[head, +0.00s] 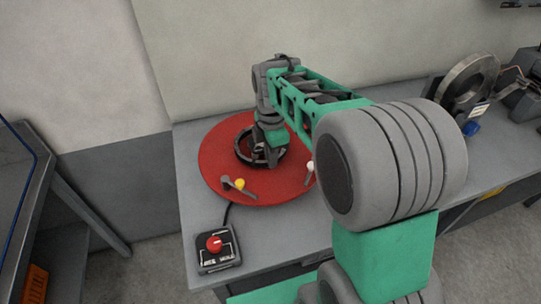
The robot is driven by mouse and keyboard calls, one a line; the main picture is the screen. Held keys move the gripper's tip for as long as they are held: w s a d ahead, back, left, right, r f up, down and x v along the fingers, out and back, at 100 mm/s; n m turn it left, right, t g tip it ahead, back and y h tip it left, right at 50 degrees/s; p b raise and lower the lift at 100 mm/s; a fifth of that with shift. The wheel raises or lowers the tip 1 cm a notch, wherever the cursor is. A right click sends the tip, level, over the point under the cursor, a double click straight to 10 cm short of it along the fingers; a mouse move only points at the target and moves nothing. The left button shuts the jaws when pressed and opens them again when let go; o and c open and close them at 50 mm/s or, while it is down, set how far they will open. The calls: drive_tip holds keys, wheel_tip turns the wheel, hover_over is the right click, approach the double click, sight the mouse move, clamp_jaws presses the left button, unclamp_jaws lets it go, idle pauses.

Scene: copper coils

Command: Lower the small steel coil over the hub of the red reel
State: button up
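The red reel (220,176) lies flat on the grey bench as a wide red disc. A dark grey ring (241,153), which looks like the small steel coil, is at the middle of the disc. My gripper (272,157) points down at the ring's right front side, with its tips at or very near the rim. My wrist and arm hide the ring's right part and the hub, so I cannot tell whether the ring is around the hub or just above it. The gap between the fingers does not show clearly.
A yellow-knobbed lever (239,184) and a white knob (309,167) are near the disc's front and right edges. A box with a red button (215,245) sits at the bench's front left. A larger steel coil (467,80) stands upright at the right, beside other equipment.

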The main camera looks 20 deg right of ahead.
drive_tip(key=o, duration=0.6)
drive_tip(key=shift+c, duration=0.2)
wheel_tip(320, 180, up, 8)
drive_tip(key=shift+f+b, duration=0.1)
drive_tip(key=shift+b, duration=0.2)
drive_tip(key=shift+s, duration=0.1)
drive_tip(key=s+f+m+t, duration=0.1)
drive_tip(key=s+f+m, duration=0.1)
drive_tip(key=s+m, duration=0.4)
drive_tip(key=s+a+f+m+t, duration=0.1)
drive_tip(key=s+m, duration=0.5)
drive_tip(key=m, duration=0.7)
wheel_tip(320, 180, down, 2)
drive_tip(key=shift+s+a+f+t, duration=0.25)
drive_tip(key=shift+a+t, duration=0.05)
drive_tip(key=shift+t, duration=0.4)
